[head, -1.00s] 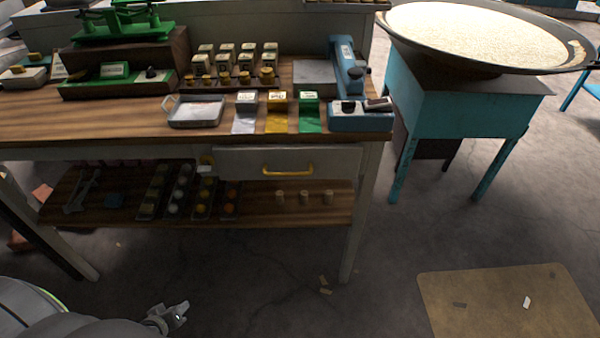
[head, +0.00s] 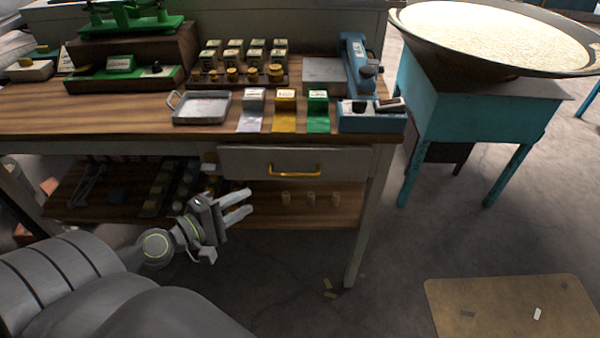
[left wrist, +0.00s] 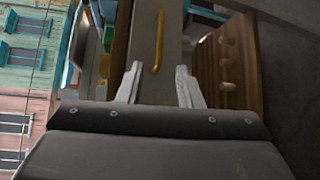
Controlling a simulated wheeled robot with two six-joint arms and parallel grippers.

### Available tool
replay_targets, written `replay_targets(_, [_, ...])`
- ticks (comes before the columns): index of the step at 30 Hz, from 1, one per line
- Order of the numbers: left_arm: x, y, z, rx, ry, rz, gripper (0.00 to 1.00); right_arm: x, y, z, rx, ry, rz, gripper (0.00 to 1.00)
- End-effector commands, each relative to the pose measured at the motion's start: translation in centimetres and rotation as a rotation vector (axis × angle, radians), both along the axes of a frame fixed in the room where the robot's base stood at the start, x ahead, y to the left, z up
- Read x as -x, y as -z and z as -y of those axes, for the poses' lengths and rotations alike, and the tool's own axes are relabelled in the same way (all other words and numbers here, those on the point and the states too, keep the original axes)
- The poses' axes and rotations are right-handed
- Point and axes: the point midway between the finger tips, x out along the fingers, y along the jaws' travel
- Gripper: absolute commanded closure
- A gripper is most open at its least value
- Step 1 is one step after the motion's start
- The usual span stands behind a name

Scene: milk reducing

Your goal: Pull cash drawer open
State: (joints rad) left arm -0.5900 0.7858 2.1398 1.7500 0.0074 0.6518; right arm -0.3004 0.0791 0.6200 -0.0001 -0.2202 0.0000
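The cash drawer (head: 245,163) is a grey front under the wooden table top, flush with the table frame, so it looks shut. Its yellow bar handle (head: 294,171) runs across the front. My left gripper (head: 246,204) is in front of the lower shelf, below and to the left of the handle. Its two fingers are apart with nothing between them. In the left wrist view the handle (left wrist: 159,42) shows upright, ahead of and between the open fingertips (left wrist: 158,72), not touching them. My right gripper is in neither view.
The lower shelf (head: 335,205) holds dark trays and small wooden cylinders (head: 310,198). The table top carries a metal tray (head: 201,107), coloured packets, a blue device (head: 370,119) and a green scale (head: 130,20). A table leg (head: 368,220) stands right of the drawer.

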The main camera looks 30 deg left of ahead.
Motion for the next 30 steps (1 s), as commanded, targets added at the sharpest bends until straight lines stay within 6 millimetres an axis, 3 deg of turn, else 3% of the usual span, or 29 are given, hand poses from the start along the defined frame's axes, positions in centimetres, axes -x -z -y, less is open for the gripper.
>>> replay_targets(7, [-2.3,-0.3,0.7,0.004,-0.002,0.002,0.67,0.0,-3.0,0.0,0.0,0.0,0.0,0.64])
replay_targets(13, [-5.5,0.2,1.5,0.004,0.0,0.001,0.67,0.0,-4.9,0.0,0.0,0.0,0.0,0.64])
replay_targets(30, [-14.7,2.2,3.8,0.0,0.001,0.0,0.67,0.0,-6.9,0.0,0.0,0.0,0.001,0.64])
